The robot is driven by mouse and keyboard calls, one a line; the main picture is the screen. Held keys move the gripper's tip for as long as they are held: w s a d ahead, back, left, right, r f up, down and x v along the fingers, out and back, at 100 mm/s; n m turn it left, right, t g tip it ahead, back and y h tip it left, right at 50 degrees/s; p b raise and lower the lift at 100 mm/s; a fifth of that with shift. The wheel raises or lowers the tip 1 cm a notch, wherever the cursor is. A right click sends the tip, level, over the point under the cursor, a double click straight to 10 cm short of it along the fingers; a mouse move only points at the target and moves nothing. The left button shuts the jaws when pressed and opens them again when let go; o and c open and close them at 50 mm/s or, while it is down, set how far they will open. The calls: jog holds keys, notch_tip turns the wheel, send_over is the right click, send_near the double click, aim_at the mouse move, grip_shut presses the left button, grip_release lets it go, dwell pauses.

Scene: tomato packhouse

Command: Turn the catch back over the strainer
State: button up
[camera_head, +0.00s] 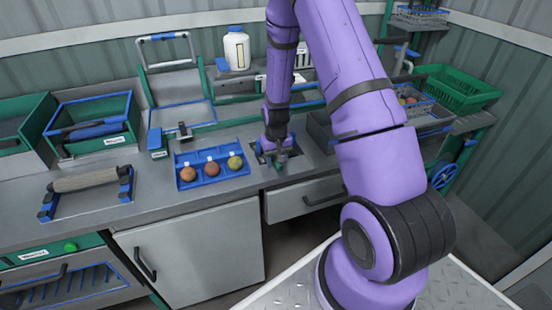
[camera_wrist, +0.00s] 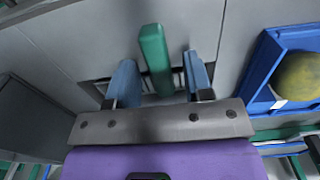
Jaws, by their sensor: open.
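A green bar (camera_wrist: 154,58), which looks like the catch, stands between the two blue fingers of my gripper (camera_wrist: 160,82) in the wrist view. The fingers are open, with a gap visible on each side of the bar. A dark slotted opening (camera_wrist: 101,86) in the grey counter, likely the strainer, lies behind and below the fingers, mostly hidden by them and the gripper's body. In the head view my gripper (camera_head: 275,154) points down over this spot, right of the blue fruit tray. The catch's exact position over the strainer cannot be told.
The blue tray (camera_head: 212,180) with three round fruits sits close to the left of my gripper. A roller stand (camera_head: 86,180) is farther left on the counter (camera_head: 160,215). A white bottle (camera_head: 237,48) stands behind. A drawer handle (camera_head: 322,196) sticks out below the counter edge.

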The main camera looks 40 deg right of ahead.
notch_tip(320, 180, up, 11)
dwell(0.6)
jog(key=shift+f, duration=0.1)
dwell(0.3)
jog(key=s+a+r+t, duration=0.1)
jog(key=s+a+r, duration=0.1)
jog(key=r, duration=0.5)
jog(key=s+a+r, duration=0.1)
jog(key=a+r, duration=0.1)
jog(key=r, duration=0.4)
jog(key=s+a+r+n+t, duration=0.1)
jog(key=s+a+r, duration=0.3)
jog(key=s+r, duration=0.5)
jog(key=s+a+r+n+t, duration=0.2)
jog(key=s+a+r, duration=0.3)
jog(key=s+r, duration=0.4)
jog(key=s+t, duration=0.1)
jog(key=s, duration=0.4)
jog(key=shift+s+r, duration=0.25)
jog(key=shift+r, duration=0.15)
